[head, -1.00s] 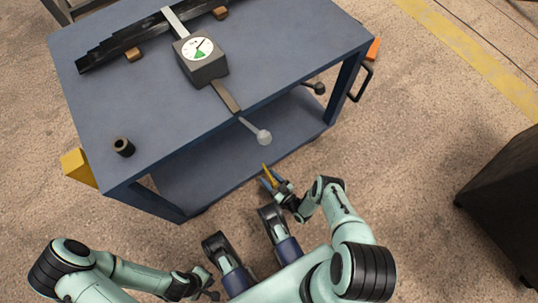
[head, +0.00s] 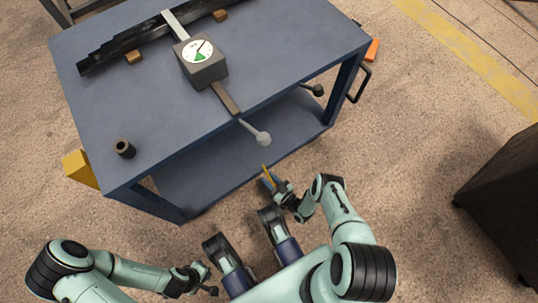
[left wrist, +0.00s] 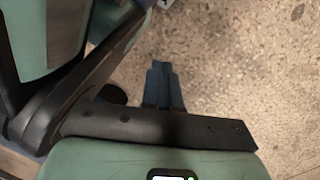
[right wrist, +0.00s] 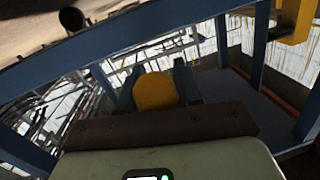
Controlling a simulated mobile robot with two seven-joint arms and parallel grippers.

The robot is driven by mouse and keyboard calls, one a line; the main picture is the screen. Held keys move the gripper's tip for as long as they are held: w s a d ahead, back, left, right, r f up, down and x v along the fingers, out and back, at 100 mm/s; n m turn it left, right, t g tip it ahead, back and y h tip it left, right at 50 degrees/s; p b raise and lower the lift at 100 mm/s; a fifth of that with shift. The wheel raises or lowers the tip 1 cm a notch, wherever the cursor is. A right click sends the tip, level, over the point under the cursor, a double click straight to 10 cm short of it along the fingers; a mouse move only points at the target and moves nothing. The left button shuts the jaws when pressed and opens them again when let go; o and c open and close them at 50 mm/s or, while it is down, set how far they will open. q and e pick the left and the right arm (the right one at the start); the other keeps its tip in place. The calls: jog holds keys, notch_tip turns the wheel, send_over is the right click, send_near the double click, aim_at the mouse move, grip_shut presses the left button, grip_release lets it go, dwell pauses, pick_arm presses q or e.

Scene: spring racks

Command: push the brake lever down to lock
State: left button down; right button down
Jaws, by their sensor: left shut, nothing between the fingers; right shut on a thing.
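A yellow piece (head: 265,169), likely the brake lever, shows as a thin strip at my right gripper (head: 269,180), below the front edge of the blue cart. In the right wrist view its rounded yellow end (right wrist: 155,92) sits between the blue fingers. My right gripper is shut on it. Whether and where it joins the cart is hidden. My left gripper (left wrist: 160,75) is shut and empty over bare floor, low and left of my base in the head view.
The blue cart (head: 110,95) carries a gauge box (head: 203,62), a dark stepped bar (head: 120,45) and a black cylinder (head: 124,149). A rod with a grey ball (head: 263,139) juts over its front edge. A dark cabinet (head: 505,200) stands right.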

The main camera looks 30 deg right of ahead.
pick_arm(q)
jog(key=shift+s, duration=0.1)
pick_arm(e)
jog(key=c, duration=0.9)
grip_release()
jog(key=shift+s, duration=0.15)
pick_arm(q)
jog(key=w+r+t+p, duration=0.2)
jog(key=w+r+p, duration=0.1)
jog(key=w, duration=0.2)
jog(key=shift+w+d+r, duration=0.35)
jog(key=shift+w+r, duration=0.05)
pick_arm(e)
jog(key=v, duration=1.3)
jog(key=shift+s, duration=0.1)
